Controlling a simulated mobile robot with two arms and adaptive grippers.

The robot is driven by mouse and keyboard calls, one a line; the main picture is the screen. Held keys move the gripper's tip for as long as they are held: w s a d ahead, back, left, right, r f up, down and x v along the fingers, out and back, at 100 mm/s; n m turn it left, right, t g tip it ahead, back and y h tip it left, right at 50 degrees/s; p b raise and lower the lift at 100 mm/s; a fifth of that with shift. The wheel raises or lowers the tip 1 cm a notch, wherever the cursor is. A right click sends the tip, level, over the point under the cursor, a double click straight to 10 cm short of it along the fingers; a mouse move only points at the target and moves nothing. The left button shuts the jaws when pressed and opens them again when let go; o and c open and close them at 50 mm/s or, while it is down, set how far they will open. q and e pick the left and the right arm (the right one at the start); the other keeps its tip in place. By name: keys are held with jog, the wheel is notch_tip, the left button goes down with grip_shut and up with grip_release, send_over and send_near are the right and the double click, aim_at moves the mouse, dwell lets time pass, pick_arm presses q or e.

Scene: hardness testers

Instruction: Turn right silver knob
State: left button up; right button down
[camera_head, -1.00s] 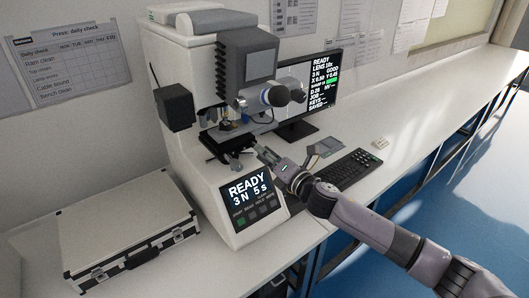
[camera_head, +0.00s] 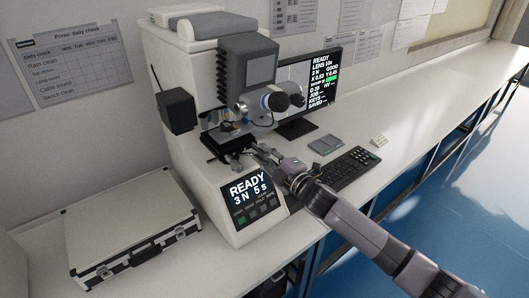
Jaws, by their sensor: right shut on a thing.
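The hardness tester (camera_head: 190,70) stands on the bench, with its stage (camera_head: 222,141) below the grey head. My right gripper (camera_head: 256,151) reaches in from the lower right to the right side of the stage. Its fingers are shut on the right silver knob, which is small and mostly hidden between the fingertips. How far the knob is turned cannot be told. My left gripper is out of view.
A lit control panel (camera_head: 250,196) reads READY, 3 N, 5 s. A monitor (camera_head: 322,85), a keyboard (camera_head: 350,170) and a small grey pad (camera_head: 326,144) are to the right. A silver case (camera_head: 125,225) lies at left. The bench at far right is mostly clear.

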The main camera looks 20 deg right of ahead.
jog(key=shift+m+p, duration=0.55)
jog(key=shift+m, duration=1.75)
jog(key=shift+f, duration=0.1)
jog(key=c, duration=1.4)
grip_release()
jog(key=v, duration=1.2)
